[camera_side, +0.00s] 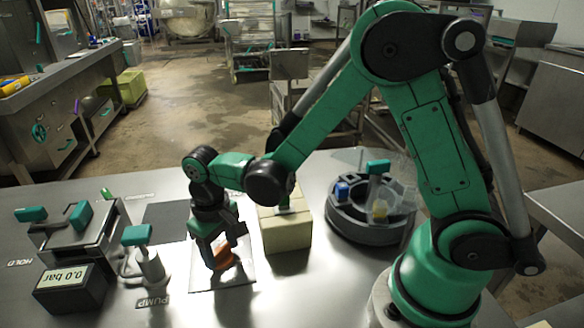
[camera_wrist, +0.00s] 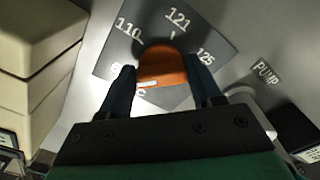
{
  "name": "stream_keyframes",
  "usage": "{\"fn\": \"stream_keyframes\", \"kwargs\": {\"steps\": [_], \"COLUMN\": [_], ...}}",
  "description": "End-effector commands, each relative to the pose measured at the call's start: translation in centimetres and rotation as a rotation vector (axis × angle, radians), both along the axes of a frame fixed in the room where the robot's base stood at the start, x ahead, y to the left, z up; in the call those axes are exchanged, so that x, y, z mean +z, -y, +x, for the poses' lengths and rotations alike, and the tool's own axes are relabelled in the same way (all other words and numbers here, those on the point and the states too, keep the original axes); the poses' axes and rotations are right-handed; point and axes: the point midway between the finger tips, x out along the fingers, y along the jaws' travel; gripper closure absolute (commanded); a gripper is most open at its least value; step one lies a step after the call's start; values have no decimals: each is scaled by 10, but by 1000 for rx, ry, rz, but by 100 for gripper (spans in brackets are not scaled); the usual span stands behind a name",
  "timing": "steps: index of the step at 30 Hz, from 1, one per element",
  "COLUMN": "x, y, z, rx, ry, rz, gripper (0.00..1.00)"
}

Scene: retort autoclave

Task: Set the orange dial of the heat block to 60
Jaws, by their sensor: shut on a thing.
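The orange dial (camera_wrist: 163,62) sits on a dark scale plate (camera_wrist: 195,42) with the numbers 110, 121 and 125. Another label at the lower left, starting with 6, is partly hidden by a finger. A white mark shows on the dial's near side, left of centre, towards that label. My gripper (camera_wrist: 162,78) has one finger on each side of the dial and is shut on it. In the side view, my gripper (camera_side: 222,262) points down over the plate, and the orange dial (camera_side: 224,252) shows between its fingers. I cannot read the exact setting.
A cream block (camera_side: 286,232) stands right of the dial, close to my gripper. A round grey carousel (camera_side: 372,230) is farther right. A pump with a teal handle (camera_side: 138,235), a 0.0 bar display (camera_side: 70,290) and a metal clamp box (camera_side: 85,240) stand left.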

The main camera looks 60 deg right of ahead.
Motion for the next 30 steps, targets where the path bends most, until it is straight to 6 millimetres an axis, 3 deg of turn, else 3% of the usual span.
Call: {"fn": "stream_keyframes", "kwargs": {"steps": [3,4,7,17,30], "x": [0,0,0,2,50], "y": [0,0,0,0,0], "z": [0,0,0,0,0], "rx": [2,1,1,0,0], "ry": [0,0,0,0,0], "rz": [-1,-1,-1,0,-1], "gripper": [95,37,11,11,11]}}
